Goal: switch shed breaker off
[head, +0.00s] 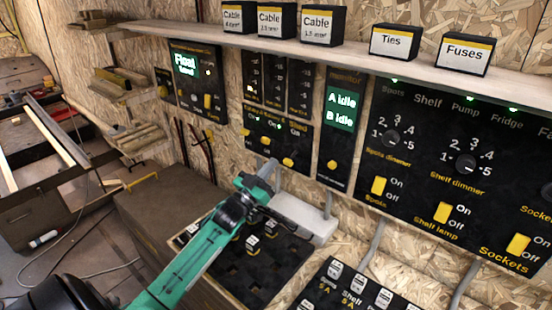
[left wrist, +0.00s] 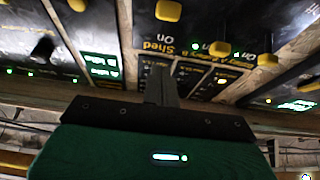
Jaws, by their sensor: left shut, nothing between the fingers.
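The shed breaker (head: 288,162) is a yellow lever at the right end of a row of yellow levers on a small black wall panel (head: 306,150). In the left wrist view, a yellow lever (left wrist: 168,10) is near lettering that reads "Shed" and "On". Whether it is up or down is unclear. My left gripper (head: 268,168) is shut and empty, just below and left of that lever in the head view. In the left wrist view its narrow fingers (left wrist: 160,85) point toward the panel. I cannot tell whether they touch it. My right gripper is not in view.
Other yellow levers (head: 266,140) are close beside it. A monitor panel (head: 339,120) reading "A Idle" and "B Idle" is to the right. A shelf (head: 210,37) with labelled boxes runs above. A white box (head: 305,218) and a black panel with white blocks (head: 262,270) are below.

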